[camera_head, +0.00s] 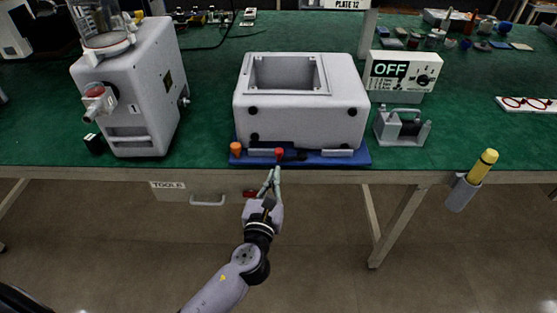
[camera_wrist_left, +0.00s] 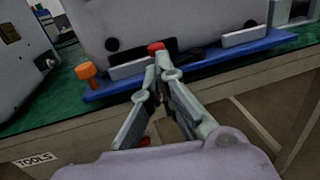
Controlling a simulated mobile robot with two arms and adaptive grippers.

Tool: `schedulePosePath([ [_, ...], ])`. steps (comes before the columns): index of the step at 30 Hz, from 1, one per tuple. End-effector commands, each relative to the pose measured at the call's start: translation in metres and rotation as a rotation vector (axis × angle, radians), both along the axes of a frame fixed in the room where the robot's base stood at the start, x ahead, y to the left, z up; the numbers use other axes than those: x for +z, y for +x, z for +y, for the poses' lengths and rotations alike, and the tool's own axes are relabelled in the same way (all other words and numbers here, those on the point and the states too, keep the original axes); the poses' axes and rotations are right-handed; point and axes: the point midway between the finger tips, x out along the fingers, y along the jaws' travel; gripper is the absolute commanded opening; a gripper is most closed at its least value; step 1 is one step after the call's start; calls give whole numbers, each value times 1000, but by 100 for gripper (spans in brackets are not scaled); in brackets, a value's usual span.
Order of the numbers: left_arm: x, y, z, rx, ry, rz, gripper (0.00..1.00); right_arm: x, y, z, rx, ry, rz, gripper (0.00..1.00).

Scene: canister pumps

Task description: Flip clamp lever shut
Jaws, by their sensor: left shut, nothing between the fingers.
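A grey-white housing (camera_head: 300,115) with a square opening on top sits on a blue base plate (camera_head: 362,157) at the table's front edge. A dark clamp lever with a red tip (camera_head: 279,152) lies low along the front of the plate; the red tip also shows in the left wrist view (camera_wrist_left: 156,47). An orange knob (camera_head: 236,148) stands at the plate's left end. My left gripper (camera_head: 273,172) is shut and empty, its fingertips just in front of and below the red tip. In the left wrist view its fingers (camera_wrist_left: 158,75) partly cover the lever. I cannot tell whether they touch it.
A canister pump (camera_head: 135,85) stands on the green table to the left. A grey device (camera_head: 402,128) and an OFF sign box (camera_head: 402,70) are to the right. A holder with a yellow-handled tool (camera_head: 470,182) hangs at the front edge. A TOOLS drawer (camera_head: 195,193) is below.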

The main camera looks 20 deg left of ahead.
Motion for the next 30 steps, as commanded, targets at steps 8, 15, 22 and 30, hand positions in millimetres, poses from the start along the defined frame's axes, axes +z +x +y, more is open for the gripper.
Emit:
schedulePosePath([
  [8,0,46,5,0,0,0,0,4,0,-8,2,-9,0,32],
  [15,-1,58,6,0,-1,1,0,4,0,-9,2,-11,0,32],
  [22,-1,58,6,0,-1,1,0,4,0,-9,1,-11,0,32],
  [30,2,64,14,-94,7,0,0,15,0,-9,0,-11,0,32],
])
